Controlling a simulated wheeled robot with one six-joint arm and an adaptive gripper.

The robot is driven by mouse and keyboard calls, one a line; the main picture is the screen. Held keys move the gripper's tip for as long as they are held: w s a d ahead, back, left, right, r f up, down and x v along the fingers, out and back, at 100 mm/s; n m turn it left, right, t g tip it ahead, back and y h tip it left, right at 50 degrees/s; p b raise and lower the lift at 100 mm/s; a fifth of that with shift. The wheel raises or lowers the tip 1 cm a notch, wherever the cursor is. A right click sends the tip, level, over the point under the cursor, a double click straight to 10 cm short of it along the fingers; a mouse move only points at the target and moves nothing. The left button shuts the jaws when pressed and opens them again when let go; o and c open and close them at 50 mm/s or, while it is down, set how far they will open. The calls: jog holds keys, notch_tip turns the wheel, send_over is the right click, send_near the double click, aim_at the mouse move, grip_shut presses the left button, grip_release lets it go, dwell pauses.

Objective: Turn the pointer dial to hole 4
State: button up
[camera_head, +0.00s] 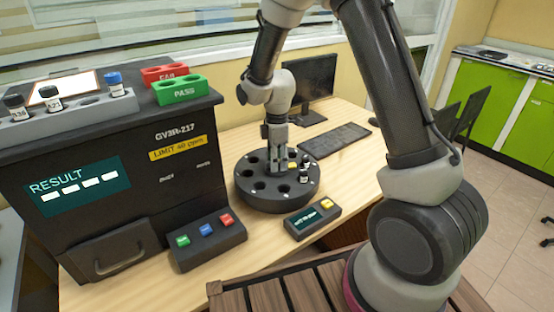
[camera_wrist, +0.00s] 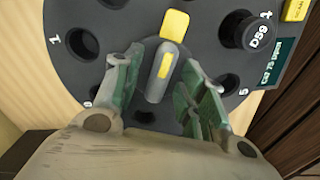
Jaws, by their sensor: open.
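The black round dial (camera_head: 262,203) with holes around its rim sits on the wooden table; it also fills much of the wrist view (camera_wrist: 115,30). At its middle is a grey pointer knob (camera_wrist: 155,82) with a yellow stripe, lined up with a yellow square (camera_wrist: 174,25). My gripper (camera_head: 275,146) points down over the dial. In the wrist view its green-padded fingers (camera_wrist: 165,62) are open, one on each side of the knob, with gaps visible. A black-capped vial marked D39 (camera_wrist: 250,32) stands in a hole beside the number 4. Number 1 is at left.
A small reader box (camera_head: 313,219) stands close to the dial's front right. A button box (camera_head: 208,243) and the large GV3R-217 machine (camera_head: 130,165) are at left. A keyboard (camera_head: 334,140) and monitor (camera_head: 308,82) are behind.

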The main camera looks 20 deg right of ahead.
grip_shut()
jog(key=shift+m, duration=0.3)
jog(key=m, duration=0.4)
jog(key=shift+m, duration=2.1)
grip_release()
